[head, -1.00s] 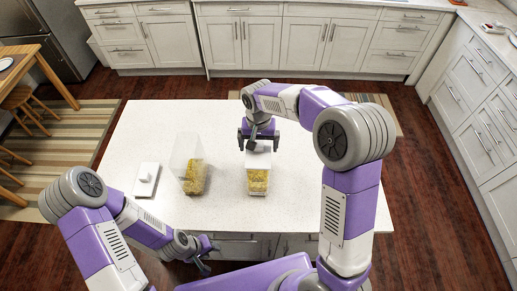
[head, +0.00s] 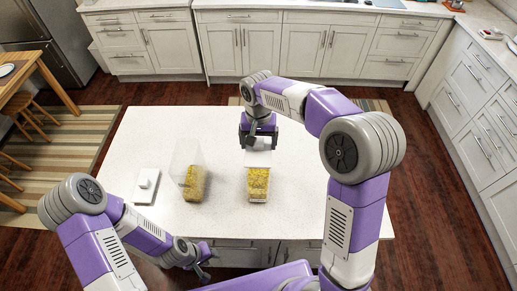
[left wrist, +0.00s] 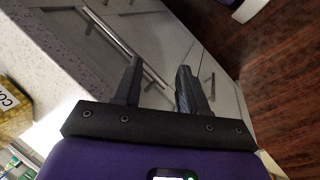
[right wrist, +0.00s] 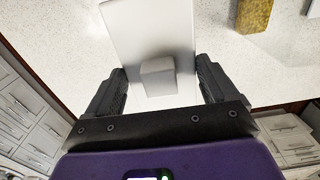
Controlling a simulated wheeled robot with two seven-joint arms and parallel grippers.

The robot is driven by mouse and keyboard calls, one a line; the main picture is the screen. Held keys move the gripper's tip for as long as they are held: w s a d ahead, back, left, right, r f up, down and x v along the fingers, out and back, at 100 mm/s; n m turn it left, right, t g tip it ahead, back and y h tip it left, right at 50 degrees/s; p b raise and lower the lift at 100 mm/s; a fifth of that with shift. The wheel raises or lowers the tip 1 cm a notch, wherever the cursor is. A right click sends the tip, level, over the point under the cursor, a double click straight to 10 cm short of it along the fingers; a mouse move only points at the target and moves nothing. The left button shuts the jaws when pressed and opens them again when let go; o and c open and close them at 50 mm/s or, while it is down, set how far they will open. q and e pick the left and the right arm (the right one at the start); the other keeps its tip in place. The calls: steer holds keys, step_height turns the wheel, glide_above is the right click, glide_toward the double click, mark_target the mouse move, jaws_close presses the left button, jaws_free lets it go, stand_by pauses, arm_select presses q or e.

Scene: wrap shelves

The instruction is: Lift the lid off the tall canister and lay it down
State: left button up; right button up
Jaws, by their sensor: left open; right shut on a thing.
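A clear canister with yellow contents (head: 257,184) stands on the white counter, below my right gripper (head: 258,144). My right gripper is shut on the knob of a white lid (head: 258,159). In the right wrist view the lid's plate (right wrist: 150,28) and its block-shaped knob (right wrist: 157,78) show between the fingers. The lid is at the canister's top, toward its far side; the gap between them is hard to judge. My left gripper (head: 207,265) is open and empty near the counter's front edge; its two fingers show apart in the left wrist view (left wrist: 158,85).
A second clear canister (head: 190,178), partly filled with yellow contents, stands to the left. Another white lid with a knob (head: 145,186) lies flat on the counter (head: 320,222) left of it. The counter's right side and far left are clear.

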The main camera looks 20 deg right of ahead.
step_height(320, 180, up, 5)
steer(key=shift+r, duration=0.2)
steer(key=shift+r+p, duration=1.8)
steer(key=shift+f, duration=0.15)
